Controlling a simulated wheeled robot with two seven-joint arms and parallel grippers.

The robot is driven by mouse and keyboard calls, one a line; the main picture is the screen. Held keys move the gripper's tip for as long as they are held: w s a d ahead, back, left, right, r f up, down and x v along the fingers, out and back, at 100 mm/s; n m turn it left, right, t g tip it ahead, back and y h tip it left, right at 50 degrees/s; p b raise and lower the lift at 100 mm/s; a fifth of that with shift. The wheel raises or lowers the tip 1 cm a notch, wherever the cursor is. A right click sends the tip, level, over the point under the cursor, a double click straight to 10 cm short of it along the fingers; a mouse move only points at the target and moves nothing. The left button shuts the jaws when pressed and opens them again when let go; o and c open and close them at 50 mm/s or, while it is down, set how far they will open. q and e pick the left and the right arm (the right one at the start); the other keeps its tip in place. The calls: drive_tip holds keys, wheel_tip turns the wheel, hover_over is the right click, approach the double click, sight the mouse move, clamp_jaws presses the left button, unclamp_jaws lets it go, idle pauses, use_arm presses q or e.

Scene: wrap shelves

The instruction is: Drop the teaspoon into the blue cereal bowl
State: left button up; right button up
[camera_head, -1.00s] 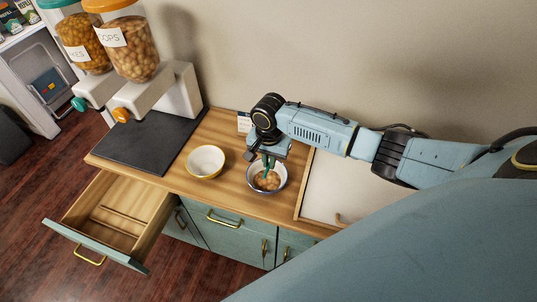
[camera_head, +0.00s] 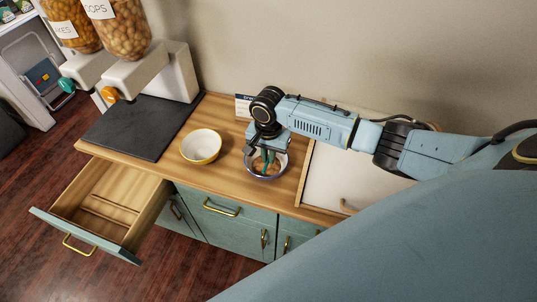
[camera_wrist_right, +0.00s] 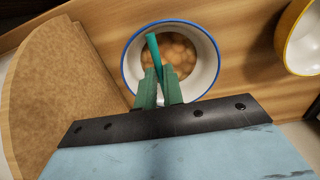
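The blue-rimmed white cereal bowl (camera_head: 282,172) stands on the wooden counter with round tan cereal in it; it also shows in the right wrist view (camera_wrist_right: 211,62). My right gripper (camera_head: 264,164) is over the bowl, pointing down. In the right wrist view its green fingers (camera_wrist_right: 159,72) are close together around a teal teaspoon (camera_wrist_right: 152,44). The spoon's teal end sticks out past the fingertips over the bowl; its other end is hidden. I cannot tell whether the spoon touches the cereal. My left gripper is not in view.
A yellow-and-white bowl (camera_head: 201,146) stands left of the cereal bowl. Cereal dispensers (camera_head: 125,75) stand at the back left behind a dark mat (camera_head: 137,127). An open drawer (camera_head: 105,205) juts out at the front left. A white panel (camera_head: 345,180) lies to the right.

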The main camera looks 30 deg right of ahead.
drive_tip(key=o, duration=0.5)
wheel_tip(320, 180, up, 13)
drive_tip(key=shift+r+p, duration=0.2)
drive_tip(key=shift+p, duration=0.15)
idle(0.3)
